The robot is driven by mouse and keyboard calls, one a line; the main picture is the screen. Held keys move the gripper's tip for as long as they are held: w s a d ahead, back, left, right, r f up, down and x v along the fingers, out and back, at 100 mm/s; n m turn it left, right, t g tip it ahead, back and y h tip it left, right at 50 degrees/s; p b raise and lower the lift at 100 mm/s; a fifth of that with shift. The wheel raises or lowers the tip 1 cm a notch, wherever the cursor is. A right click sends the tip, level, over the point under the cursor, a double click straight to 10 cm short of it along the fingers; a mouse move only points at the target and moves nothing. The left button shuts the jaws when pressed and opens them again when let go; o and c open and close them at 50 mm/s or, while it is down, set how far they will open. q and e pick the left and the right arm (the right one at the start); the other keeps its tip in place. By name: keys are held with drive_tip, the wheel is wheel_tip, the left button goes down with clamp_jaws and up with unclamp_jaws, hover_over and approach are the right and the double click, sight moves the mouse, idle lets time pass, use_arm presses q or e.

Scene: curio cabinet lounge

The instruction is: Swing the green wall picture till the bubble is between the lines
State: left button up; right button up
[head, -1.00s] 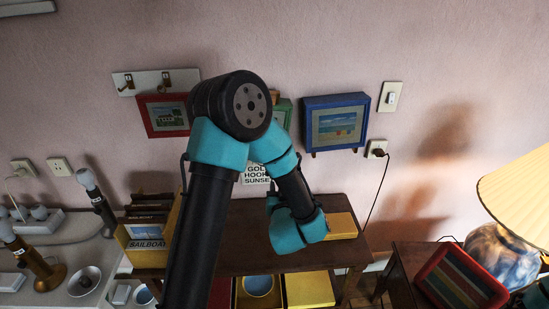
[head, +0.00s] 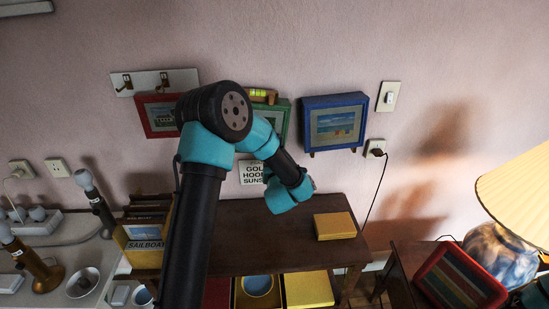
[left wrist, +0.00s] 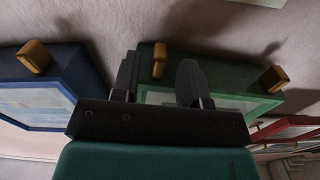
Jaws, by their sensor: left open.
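The green wall picture (head: 284,112) hangs between a red and a blue one in the head view, its left part hidden behind my arm. A level with a yellow-green vial (head: 259,92) sits along its top; I cannot make out the bubble against the lines. In the left wrist view the green picture (left wrist: 222,84) appears upside down, with two yellow pegs on its lower edge. My left gripper (left wrist: 158,78) is open, its fingers on either side of one peg (left wrist: 159,60); I cannot tell whether they touch it. My right gripper is not in view.
The blue picture (head: 306,122) and red picture (head: 148,115) hang close on either side. A wooden table (head: 237,234) below carries a yellow box (head: 335,226). A lamp (head: 515,205) stands at right. The wall right of the blue picture has a switch and a plugged-in cord.

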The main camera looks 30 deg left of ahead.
use_arm(q)
drive_tip(key=shift+x, duration=1.85)
drive_tip(key=shift+c, duration=0.4)
clamp_jaws()
